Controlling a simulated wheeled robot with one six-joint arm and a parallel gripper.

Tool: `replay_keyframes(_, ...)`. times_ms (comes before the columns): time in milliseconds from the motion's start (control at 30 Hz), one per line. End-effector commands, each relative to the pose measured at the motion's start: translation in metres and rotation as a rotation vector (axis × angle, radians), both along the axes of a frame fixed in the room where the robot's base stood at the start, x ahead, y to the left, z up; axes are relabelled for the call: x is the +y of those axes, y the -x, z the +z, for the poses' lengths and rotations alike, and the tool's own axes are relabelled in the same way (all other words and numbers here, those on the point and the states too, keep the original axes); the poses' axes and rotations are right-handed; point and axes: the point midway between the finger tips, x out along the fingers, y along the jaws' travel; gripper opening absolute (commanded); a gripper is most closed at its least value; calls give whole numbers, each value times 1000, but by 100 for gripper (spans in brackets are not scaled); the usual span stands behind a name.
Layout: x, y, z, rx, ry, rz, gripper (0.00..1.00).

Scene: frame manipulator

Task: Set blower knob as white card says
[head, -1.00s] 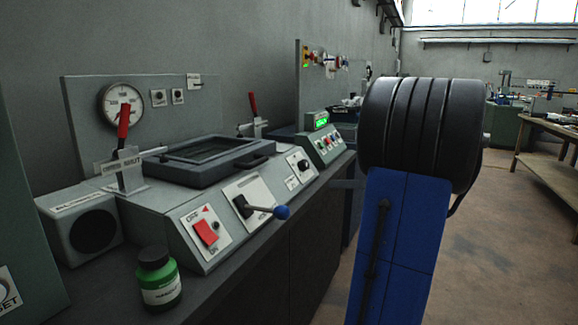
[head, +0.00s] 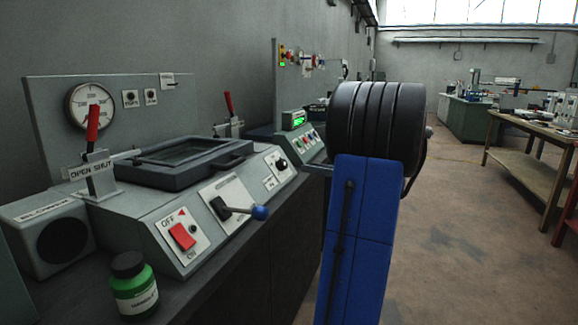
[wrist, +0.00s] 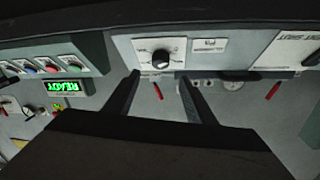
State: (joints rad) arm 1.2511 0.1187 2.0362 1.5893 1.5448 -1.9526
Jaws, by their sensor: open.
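A black round knob with a pale pointer line (wrist: 160,59) sits on a white plate in the wrist view. It also shows on the sloped console in the head view (head: 281,165). I cannot read its plate, so I cannot confirm it is the blower knob. My gripper (wrist: 159,75) is open and empty, its two dark fingers apart, with the knob just beyond and between the tips in the picture. Contact cannot be told. A small white card (head: 168,80) is on the back panel, its writing too small to read. In the head view my arm hides the gripper.
The console carries a red rocker switch (head: 182,236), a blue-ended lever (head: 259,212), a lidded dark frame (head: 175,160) and a red-handled lever (head: 93,128). A green bottle (head: 134,287) stands in front. Floor at right is open.

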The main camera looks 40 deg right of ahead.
Motion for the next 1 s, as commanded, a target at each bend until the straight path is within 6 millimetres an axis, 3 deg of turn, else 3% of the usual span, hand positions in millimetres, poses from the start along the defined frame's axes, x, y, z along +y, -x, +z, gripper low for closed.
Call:
replay_keyframes(500, 24, -77, 0, 1, 0, 3, 50)
replay_keyframes(700, 27, -91, 0, 1, 0, 1, 50)
replay_keyframes(1000, 28, -94, 0, 1, 0, 0, 50)
